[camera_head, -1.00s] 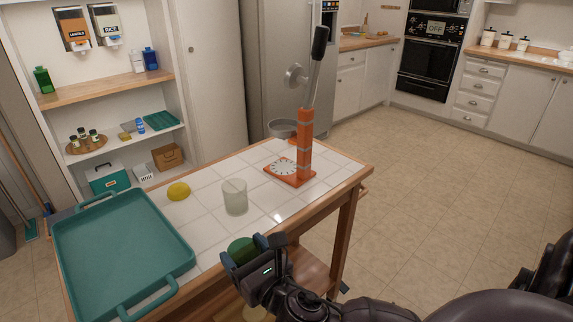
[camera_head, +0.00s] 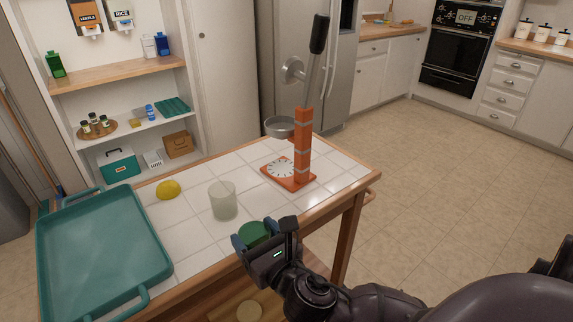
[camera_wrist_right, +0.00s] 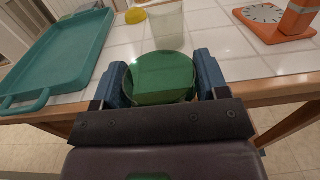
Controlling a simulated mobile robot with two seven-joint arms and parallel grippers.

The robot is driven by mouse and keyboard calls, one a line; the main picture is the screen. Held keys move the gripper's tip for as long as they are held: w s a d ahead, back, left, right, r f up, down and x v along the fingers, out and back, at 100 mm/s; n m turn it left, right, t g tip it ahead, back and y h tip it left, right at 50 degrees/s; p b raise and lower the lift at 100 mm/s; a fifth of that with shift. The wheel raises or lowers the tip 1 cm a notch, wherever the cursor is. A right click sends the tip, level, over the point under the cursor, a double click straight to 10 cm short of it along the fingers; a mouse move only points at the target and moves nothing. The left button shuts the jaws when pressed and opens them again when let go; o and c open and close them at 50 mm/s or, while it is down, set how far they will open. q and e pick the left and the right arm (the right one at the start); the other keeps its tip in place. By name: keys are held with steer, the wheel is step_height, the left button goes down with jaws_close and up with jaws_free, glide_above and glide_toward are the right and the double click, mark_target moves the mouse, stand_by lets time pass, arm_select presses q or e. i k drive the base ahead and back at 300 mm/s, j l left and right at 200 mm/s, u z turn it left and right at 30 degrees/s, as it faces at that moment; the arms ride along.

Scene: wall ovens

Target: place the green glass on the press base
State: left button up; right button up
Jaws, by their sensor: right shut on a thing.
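My right gripper (camera_head: 266,240) is shut on the green glass (camera_head: 254,234) near the front edge of the tiled table. In the right wrist view the green glass (camera_wrist_right: 162,77) sits between the two blue fingers, its round top facing the camera. The orange press (camera_head: 303,145) stands upright farther back on the table. Its press base (camera_head: 283,171), with a round white ribbed plate, is empty; it also shows at the upper right of the right wrist view (camera_wrist_right: 264,14). My left gripper is not in view.
A frosted clear glass (camera_head: 223,201) stands on the tiles between the green glass and a yellow lemon half (camera_head: 168,190). A large teal tray (camera_head: 103,245) fills the left of the table. A grey metal bowl or pan (camera_head: 281,127) is by the press. Tiles before the base are clear.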

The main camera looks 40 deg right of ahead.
mark_target(282, 168)
steer(key=l+u, duration=0.5)
steer(key=l, duration=3.1)
steer(key=j, duration=0.2)
